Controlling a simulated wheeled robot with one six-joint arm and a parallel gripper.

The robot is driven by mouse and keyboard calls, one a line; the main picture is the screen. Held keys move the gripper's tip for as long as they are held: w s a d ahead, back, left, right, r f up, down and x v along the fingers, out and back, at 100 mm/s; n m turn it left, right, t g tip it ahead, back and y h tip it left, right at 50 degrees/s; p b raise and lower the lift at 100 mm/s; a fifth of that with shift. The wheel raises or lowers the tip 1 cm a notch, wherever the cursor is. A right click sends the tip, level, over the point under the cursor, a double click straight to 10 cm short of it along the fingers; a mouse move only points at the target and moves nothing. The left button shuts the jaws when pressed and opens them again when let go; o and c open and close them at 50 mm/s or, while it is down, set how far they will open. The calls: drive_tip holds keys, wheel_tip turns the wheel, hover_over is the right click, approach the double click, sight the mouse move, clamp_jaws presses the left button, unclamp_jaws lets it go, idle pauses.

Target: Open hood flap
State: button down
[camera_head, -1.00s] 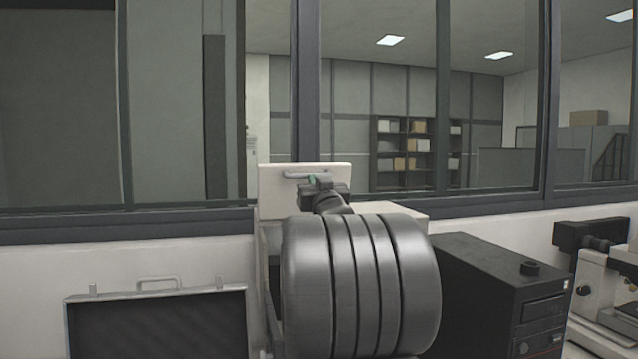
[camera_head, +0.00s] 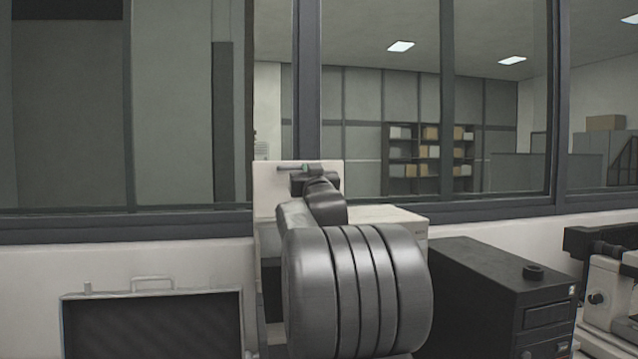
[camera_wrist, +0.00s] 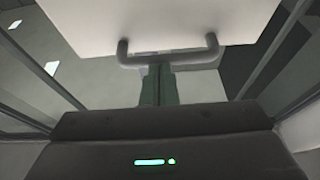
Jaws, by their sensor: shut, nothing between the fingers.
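The hood flap (camera_head: 268,205) is a pale panel that stands roughly upright in the head view, beyond my arm, with a bar handle (camera_head: 288,168) near its top edge. My arm hides much of its lower right part. In the wrist view the flap (camera_wrist: 170,22) fills the upper middle, and its grey handle (camera_wrist: 170,58) runs across its near edge. My gripper (camera_wrist: 160,70) is shut and empty, with its green fingertips at the handle's middle. Whether they touch the bar I cannot tell. In the head view my gripper (camera_head: 311,170) overlaps the handle's right part.
A pale machine body (camera_head: 405,222) shows behind my arm. A black box unit (camera_head: 480,285) stands to its right, with a microscope-like device (camera_head: 605,285) farther right. An open dark-lined case (camera_head: 155,320) is at left. A window wall (camera_head: 430,205) stands behind.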

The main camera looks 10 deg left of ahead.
drive_tip(key=shift+a+p+x, duration=0.25)
drive_tip(key=shift+p+x, duration=0.4)
drive_tip(key=shift+x, duration=1.55)
drive_tip(key=shift+s+r, duration=0.15)
drive_tip(key=shift+r, duration=0.05)
drive_tip(key=shift+s, duration=0.1)
drive_tip(key=shift+s+d+b, duration=0.15)
drive_tip(key=shift+s+b, duration=0.15)
drive_tip(key=shift+b, duration=0.05)
drive_tip(key=s+d+r+b, duration=0.1)
drive_tip(key=s+d+b, duration=0.2)
drive_tip(key=s, duration=0.9)
drive_tip(key=shift+d+r, duration=0.4)
drive_tip(key=shift+d, duration=0.75)
drive_tip(key=shift+w, duration=0.15)
